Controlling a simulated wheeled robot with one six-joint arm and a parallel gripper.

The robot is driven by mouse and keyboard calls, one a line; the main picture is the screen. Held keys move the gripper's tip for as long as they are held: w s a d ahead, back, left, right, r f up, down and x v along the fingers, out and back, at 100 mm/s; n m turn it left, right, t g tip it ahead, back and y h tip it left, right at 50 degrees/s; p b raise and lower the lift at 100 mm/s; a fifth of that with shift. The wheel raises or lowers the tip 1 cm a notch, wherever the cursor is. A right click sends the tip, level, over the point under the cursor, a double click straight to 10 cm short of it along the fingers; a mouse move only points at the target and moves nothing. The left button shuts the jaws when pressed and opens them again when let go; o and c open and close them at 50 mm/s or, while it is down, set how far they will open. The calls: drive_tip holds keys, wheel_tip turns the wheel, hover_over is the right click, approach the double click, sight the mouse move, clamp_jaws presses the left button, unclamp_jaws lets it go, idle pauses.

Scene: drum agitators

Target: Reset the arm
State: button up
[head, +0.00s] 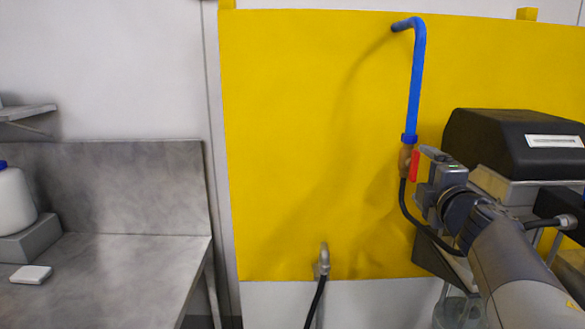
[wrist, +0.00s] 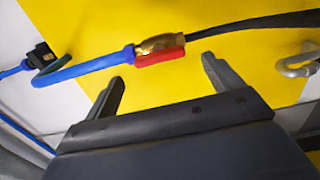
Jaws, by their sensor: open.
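My gripper (head: 423,174) is in front of the yellow panel at the right of the head view, close to a red valve handle (head: 415,166). In the wrist view my gripper (wrist: 163,70) has its two fingers spread apart with nothing between them. The red handle (wrist: 160,57) lies just beyond the fingertips and appears apart from them. It lies along a brass valve (wrist: 158,43) joining a blue pipe (wrist: 88,66) to a black hose (wrist: 240,24). In the head view the brass valve (head: 405,160) is partly hidden.
The yellow panel (head: 290,130) stands behind the arm. A black-topped machine (head: 500,140) is at the right, close to my arm. A metal fitting with a hose (head: 323,262) is lower centre. A steel bench (head: 110,270) with a white jug (head: 14,205) is at the left.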

sight(415, 168)
drive_tip(key=shift+w, duration=2.3)
